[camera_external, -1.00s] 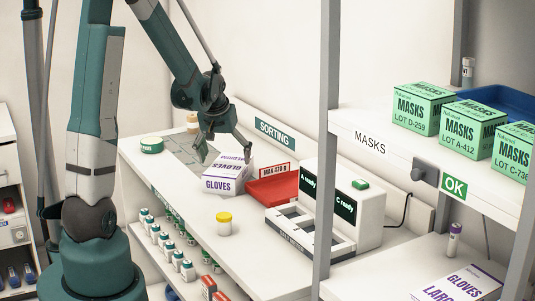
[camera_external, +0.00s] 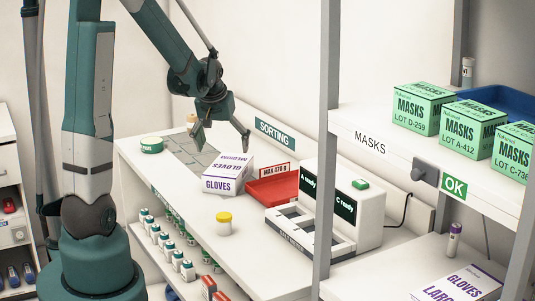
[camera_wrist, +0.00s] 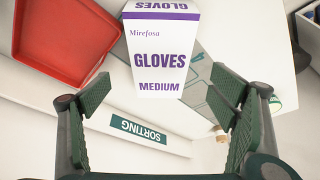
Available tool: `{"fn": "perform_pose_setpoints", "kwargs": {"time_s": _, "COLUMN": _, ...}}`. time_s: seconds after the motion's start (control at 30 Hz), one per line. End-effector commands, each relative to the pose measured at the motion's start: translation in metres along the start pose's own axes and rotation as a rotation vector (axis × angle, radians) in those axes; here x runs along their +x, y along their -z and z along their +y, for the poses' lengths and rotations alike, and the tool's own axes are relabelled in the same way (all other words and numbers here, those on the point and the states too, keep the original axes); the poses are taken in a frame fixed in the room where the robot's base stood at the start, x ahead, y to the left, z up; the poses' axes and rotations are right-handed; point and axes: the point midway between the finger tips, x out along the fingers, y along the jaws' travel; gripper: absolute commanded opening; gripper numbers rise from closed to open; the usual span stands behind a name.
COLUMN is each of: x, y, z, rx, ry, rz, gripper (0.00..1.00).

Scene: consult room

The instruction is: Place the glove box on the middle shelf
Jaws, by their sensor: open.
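A white glove box with purple lettering, "GLOVES MEDIUM" (camera_external: 227,175), sits on the white counter (camera_external: 185,200) by the sorting sign. My gripper (camera_external: 222,141) is open and empty, above and just behind the box in the external view. In the wrist view the box (camera_wrist: 160,55) lies ahead of and between the open fingers (camera_wrist: 160,107), apart from them. The shelf unit stands at the right. Its shelf labelled MASKS (camera_external: 350,128) holds green mask boxes (camera_external: 418,108). A lower shelf (camera_external: 385,270) holds another glove box, marked "LARGE" (camera_external: 462,285).
A red tray (camera_external: 268,188) sits right of the box, with a white display device (camera_external: 340,205) beyond it. A yellow-capped jar (camera_external: 224,224) stands in front. A grey post (camera_external: 327,120) rises between counter and shelves. A small vial (camera_external: 454,240) stands on the lower shelf.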

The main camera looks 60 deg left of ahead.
Motion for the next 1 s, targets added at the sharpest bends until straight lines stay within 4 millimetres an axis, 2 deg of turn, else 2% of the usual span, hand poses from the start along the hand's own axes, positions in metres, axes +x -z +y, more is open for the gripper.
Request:
{"fn": "perform_pose_setpoints", "kwargs": {"time_s": 0.63, "x": -0.005, "y": -0.003, "z": 0.005, "rx": 0.01, "ry": -0.005, "rz": 0.003, "gripper": 0.84}}
{"fn": "perform_pose_setpoints", "kwargs": {"time_s": 0.77, "x": -0.018, "y": -0.009, "z": 0.018, "rx": 0.032, "ry": -0.015, "rz": 0.008, "gripper": 0.84}}
{"fn": "perform_pose_setpoints", "kwargs": {"time_s": 1.0, "x": -0.058, "y": -0.031, "z": 0.054, "rx": 0.105, "ry": -0.051, "rz": 0.031, "gripper": 0.84}}
